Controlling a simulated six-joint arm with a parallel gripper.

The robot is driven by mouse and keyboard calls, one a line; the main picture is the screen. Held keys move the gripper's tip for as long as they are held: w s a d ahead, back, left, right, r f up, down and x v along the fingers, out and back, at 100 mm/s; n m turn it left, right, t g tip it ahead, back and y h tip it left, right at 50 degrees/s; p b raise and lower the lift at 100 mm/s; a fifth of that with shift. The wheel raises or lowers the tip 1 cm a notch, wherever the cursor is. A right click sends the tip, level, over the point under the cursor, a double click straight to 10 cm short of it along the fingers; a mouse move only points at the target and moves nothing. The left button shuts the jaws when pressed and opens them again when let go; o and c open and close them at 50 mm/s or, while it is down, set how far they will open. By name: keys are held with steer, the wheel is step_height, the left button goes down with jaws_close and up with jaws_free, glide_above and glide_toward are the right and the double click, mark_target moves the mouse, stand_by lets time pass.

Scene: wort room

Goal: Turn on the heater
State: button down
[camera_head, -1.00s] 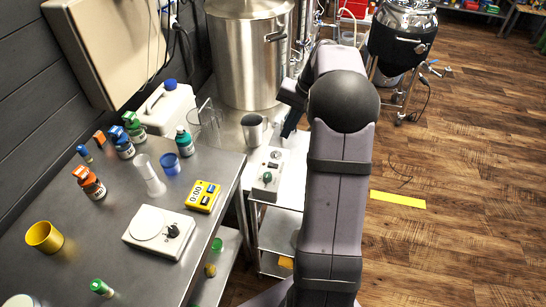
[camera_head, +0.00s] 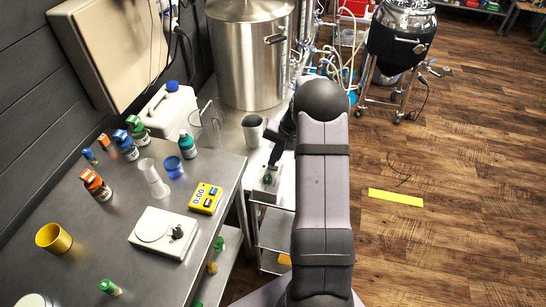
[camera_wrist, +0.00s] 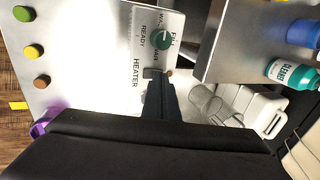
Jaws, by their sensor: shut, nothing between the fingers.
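The heater's white control box (camera_head: 261,193) sits on the steel bench beside the kettle. In the wrist view its panel (camera_wrist: 120,40) carries the words HEATER and READY, and a round green knob (camera_wrist: 162,38); the knob also shows in the head view (camera_head: 267,180). My gripper (camera_head: 272,165) is shut and empty, pointing down over the box. In the wrist view my gripper's dark fingertips (camera_wrist: 158,76) are beside the HEATER label, below the green knob in the picture, and hide part of the panel. Whether they touch the panel, I cannot tell.
The table (camera_head: 80,225) at left holds a yellow timer (camera_head: 205,198), a white scale (camera_head: 160,232), and several bottles. Open floor lies right of my arm.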

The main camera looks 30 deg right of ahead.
steer(key=shift+w+a+f, duration=0.1)
steer(key=shift+f, duration=0.35)
